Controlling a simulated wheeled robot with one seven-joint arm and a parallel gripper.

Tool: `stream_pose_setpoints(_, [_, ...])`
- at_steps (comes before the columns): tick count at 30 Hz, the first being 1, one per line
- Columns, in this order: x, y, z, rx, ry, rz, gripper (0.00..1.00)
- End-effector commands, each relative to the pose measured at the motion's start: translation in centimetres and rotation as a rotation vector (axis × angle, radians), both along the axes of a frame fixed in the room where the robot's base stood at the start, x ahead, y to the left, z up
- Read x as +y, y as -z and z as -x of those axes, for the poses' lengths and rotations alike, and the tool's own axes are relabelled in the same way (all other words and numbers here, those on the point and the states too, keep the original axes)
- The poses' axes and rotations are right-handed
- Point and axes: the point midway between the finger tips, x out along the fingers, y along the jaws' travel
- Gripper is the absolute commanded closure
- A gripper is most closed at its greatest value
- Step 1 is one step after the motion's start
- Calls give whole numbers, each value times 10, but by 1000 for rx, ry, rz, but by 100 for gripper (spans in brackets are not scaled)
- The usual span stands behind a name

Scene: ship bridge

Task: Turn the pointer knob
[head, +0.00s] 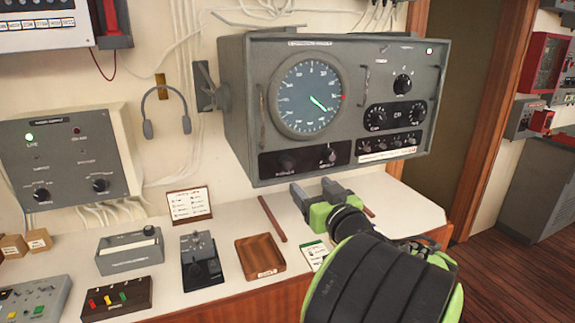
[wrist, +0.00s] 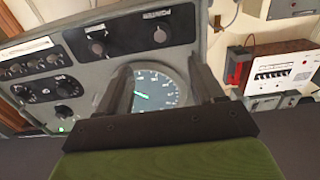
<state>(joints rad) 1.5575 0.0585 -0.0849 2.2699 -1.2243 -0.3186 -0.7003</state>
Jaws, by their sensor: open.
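The pointer knob (head: 287,163) is a small dark knob on the black strip under the round screen of the grey console; it is the left one of two. In the wrist view, where the console appears inverted, the pointer knob (wrist: 162,35) sits by its large label, beyond the fingertips. My gripper (head: 315,187) is below and in front of the console's lower edge. In the wrist view my gripper (wrist: 164,68) is open and empty, its fingers framing part of the round screen (wrist: 150,90). No contact with the knob shows.
A second knob (head: 330,155) sits on the same strip, with more knobs (head: 390,115) to the right. Below is a white counter (head: 235,222) with a wooden tray (head: 262,257), a card stand (head: 188,205) and a key unit (head: 200,262). A headset (head: 165,110) hangs left of the console.

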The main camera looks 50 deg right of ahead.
Motion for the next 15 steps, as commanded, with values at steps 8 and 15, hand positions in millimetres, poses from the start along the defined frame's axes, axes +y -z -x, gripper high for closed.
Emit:
stream_pose_setpoints(8, [-35,-5,-63,-1,-7,-2,33])
stream_pose_setpoints(15, [-57,-3,-99,0,-4,-1,33])
